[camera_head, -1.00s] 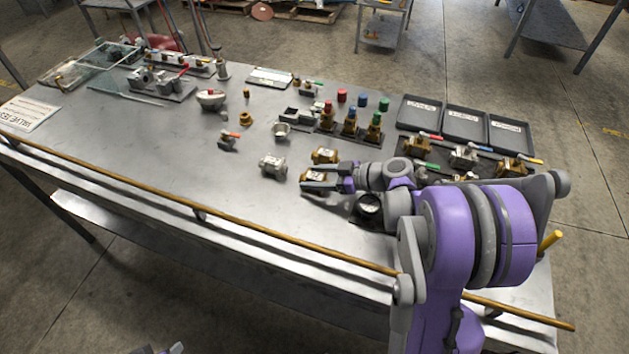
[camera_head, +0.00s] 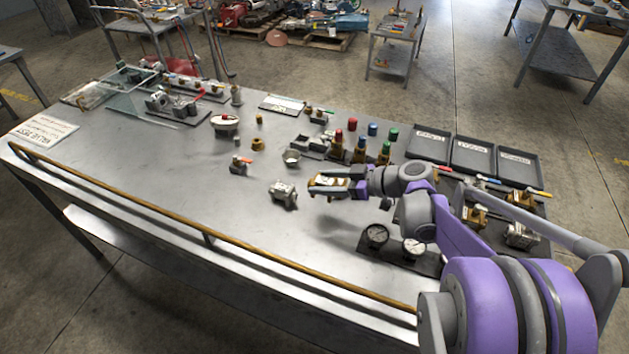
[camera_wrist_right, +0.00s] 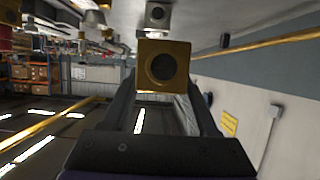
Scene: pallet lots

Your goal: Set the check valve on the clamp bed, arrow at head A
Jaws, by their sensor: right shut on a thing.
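My right gripper (camera_head: 318,183) is shut on a brass valve body (camera_head: 327,181) with a pale label, held over the right-centre of the bench. In the right wrist view the brass body (camera_wrist_right: 163,67) sits between the fingers, its dark round port facing the camera. I cannot make out an arrow. A silver valve body (camera_head: 284,192) stands on the bench just left of the gripper. A grey fixture with a red handle (camera_head: 172,104), which looks like the clamp bed, is at the back left; its heads cannot be told apart. My left gripper is out of view.
A clear shield (camera_head: 133,102) stands by the fixture. Gauges (camera_head: 376,235) and black trays (camera_head: 473,154) are at right. A yellow rail (camera_head: 130,196) runs along the front.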

